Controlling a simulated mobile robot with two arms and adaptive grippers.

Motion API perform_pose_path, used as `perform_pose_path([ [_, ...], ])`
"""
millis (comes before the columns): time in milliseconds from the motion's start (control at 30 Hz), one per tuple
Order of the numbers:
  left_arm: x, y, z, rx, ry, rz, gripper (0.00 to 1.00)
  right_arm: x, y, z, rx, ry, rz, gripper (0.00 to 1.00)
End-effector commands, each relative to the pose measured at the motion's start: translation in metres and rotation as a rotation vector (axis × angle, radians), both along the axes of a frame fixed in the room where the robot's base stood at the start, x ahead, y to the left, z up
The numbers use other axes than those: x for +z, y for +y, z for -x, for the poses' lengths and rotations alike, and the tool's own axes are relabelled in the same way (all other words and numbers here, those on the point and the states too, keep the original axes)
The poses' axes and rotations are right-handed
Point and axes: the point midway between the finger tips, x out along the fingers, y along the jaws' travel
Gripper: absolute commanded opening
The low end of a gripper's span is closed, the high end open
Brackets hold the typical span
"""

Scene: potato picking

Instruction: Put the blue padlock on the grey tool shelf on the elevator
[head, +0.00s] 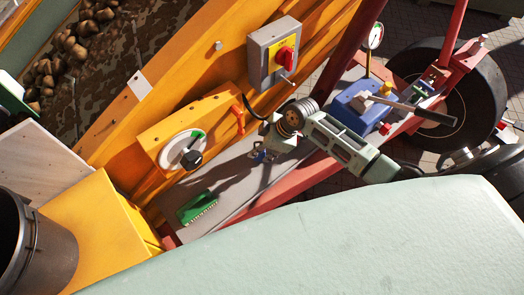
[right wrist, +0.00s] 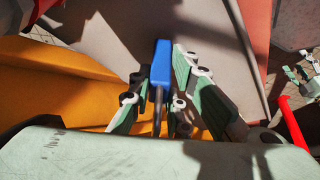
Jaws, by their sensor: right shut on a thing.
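My right gripper (head: 265,146) reaches in from the right, pointing down over the grey tool shelf (head: 234,170) on the yellow elevator. It is shut on the blue padlock (right wrist: 161,62), which shows between the pale green fingers in the right wrist view. I cannot tell whether the padlock touches the shelf (right wrist: 100,20). My left gripper is not in view.
A green brush (head: 197,208) lies at the shelf's near end. Bare shelf lies between brush and gripper.

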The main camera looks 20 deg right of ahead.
Motion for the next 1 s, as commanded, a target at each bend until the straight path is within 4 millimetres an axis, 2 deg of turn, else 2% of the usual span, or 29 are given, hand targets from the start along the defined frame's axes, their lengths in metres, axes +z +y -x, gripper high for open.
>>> perform_pose_path([
  [100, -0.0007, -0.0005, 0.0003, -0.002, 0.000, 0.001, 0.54, -0.0076, -0.0002, -0.0002, 0.000, -0.001, 0.000, 0.00],
  [433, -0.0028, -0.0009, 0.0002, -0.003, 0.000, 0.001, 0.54, -0.0108, -0.0003, -0.0004, 0.000, -0.001, 0.000, 0.00],
  [467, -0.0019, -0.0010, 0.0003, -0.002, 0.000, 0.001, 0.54, -0.0098, -0.0002, -0.0003, 0.000, -0.001, 0.000, 0.19],
  [633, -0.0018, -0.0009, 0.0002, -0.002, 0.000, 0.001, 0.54, -0.0096, -0.0003, -0.0002, 0.000, -0.001, 0.000, 0.34],
  [1000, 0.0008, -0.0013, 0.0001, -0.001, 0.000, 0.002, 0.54, -0.0055, -0.0004, -0.0002, 0.000, -0.001, 0.000, 0.36],
])
